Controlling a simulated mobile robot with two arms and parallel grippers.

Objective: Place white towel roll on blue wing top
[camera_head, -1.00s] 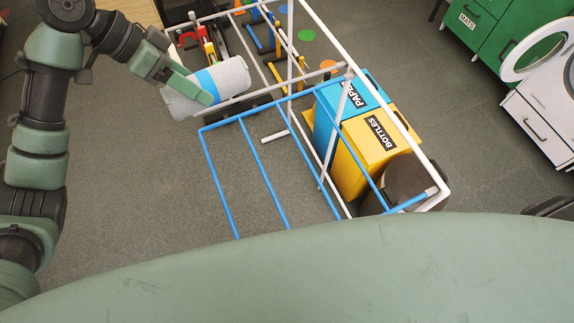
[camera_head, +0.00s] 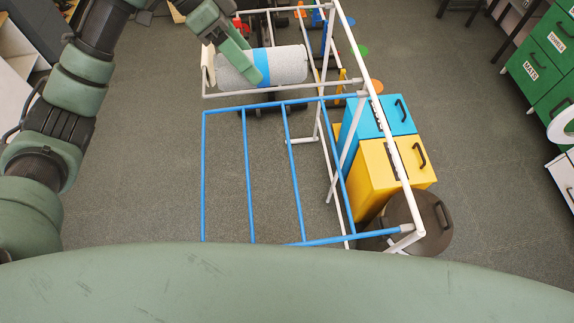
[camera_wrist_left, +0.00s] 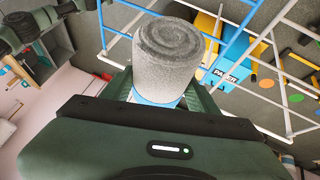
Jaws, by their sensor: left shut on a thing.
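The white towel roll (camera_head: 289,66) is a speckled whitish cylinder with a blue band around its middle. My left gripper (camera_head: 256,66) is shut on it at the band, and the roll lies about level in the head view. In the left wrist view the roll (camera_wrist_left: 167,65) points away from the gripper (camera_wrist_left: 158,98), its coiled end showing. The blue wing top (camera_head: 247,175) is a flat frame of blue bars, nearer to me than the roll in the head view. Whether the roll touches the white rail behind the wing is unclear. My right gripper is not in view.
White rails (camera_head: 384,135) edge the blue wing on its right. A blue bin (camera_head: 375,118), a yellow bin (camera_head: 385,173) and a dark round bin (camera_head: 432,222) stand to its right. A green cabinet (camera_head: 541,60) is at far right. Grey floor is clear at left.

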